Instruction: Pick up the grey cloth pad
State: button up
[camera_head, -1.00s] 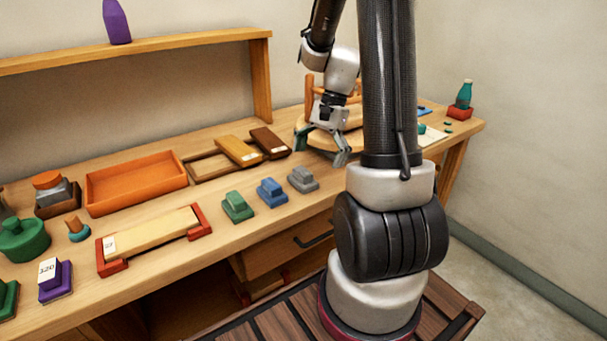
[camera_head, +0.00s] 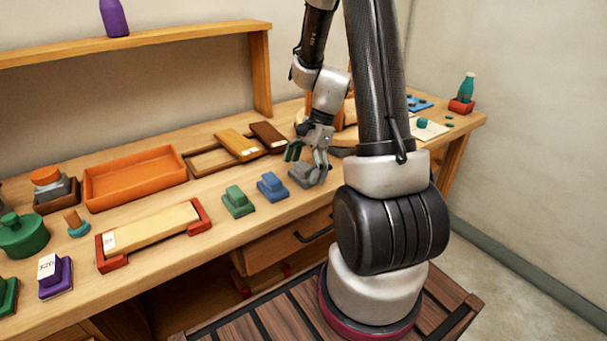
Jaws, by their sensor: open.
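The grey cloth pad (camera_head: 301,177) is a small grey stepped block near the front edge of the bench, at the right end of a row with a blue and a green one. My gripper (camera_head: 308,164) is open and tilted down right at the pad. One finger is behind and to the left of the pad's top, and the other is at its right side, covering part of it. I cannot tell whether the fingers touch the pad.
The blue pad (camera_head: 272,187) sits close to the left, with the green pad (camera_head: 238,202) beyond it. Behind are brown and tan boards (camera_head: 238,143) in a wooden frame. An orange tray (camera_head: 136,178) stands further left. Bare bench front lies between the pads and the edge.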

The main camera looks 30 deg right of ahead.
aim_at(303, 165)
jog(key=c, duration=1.1)
notch_tip(303, 165, up, 10)
jog(key=shift+r, duration=0.1)
jog(key=shift+o, duration=1.1)
jog(key=shift+d, duration=0.1)
jog(key=shift+c, duration=0.5)
